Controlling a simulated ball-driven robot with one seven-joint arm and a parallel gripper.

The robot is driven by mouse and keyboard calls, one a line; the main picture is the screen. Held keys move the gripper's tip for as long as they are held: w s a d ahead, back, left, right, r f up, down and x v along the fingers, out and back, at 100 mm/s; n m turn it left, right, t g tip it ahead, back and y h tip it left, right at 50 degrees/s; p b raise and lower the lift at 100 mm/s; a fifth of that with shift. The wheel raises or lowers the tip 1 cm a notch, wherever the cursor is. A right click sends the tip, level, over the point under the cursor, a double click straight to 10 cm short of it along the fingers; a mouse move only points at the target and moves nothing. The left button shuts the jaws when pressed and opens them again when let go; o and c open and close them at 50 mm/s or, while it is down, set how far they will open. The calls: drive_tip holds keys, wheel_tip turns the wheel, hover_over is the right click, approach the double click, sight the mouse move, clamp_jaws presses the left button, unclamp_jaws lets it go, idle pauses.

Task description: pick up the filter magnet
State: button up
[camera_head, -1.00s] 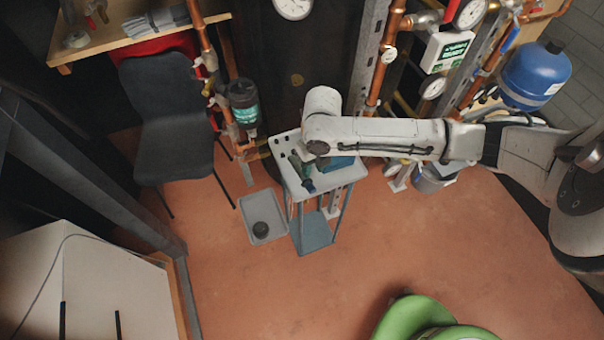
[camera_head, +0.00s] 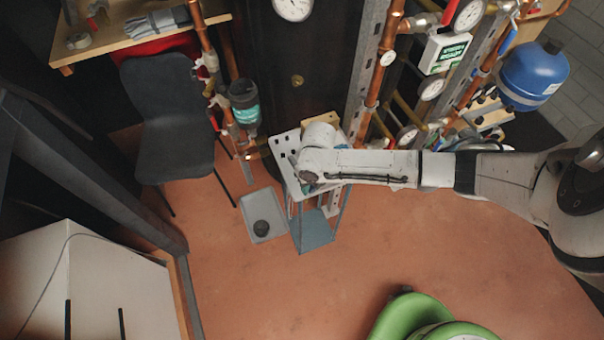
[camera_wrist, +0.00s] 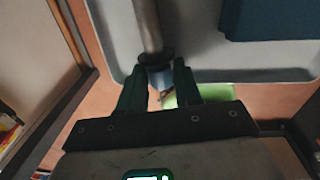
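In the wrist view, a grey metal rod with a black collar (camera_wrist: 148,28), which looks like the filter magnet, extends down from the top edge over a pale tray. My gripper (camera_wrist: 160,68) has its two dark fingers apart, one on each side of the collar end. A bluish translucent part shows between the fingers; I cannot tell whether they touch the rod. In the head view, my arm reaches over the small trolley (camera_head: 317,229), and my gripper and the rod are hidden behind its end.
A dark blue object (camera_wrist: 270,18) lies on the tray at the upper right. A grey floor tray (camera_head: 252,198) with a dark round piece stands left of the trolley. Pipes and gauges stand behind. A dark chair (camera_head: 168,120) is at the left.

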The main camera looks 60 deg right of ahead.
clamp_jaws()
drive_tip(key=shift+r, duration=0.2)
idle(0.3)
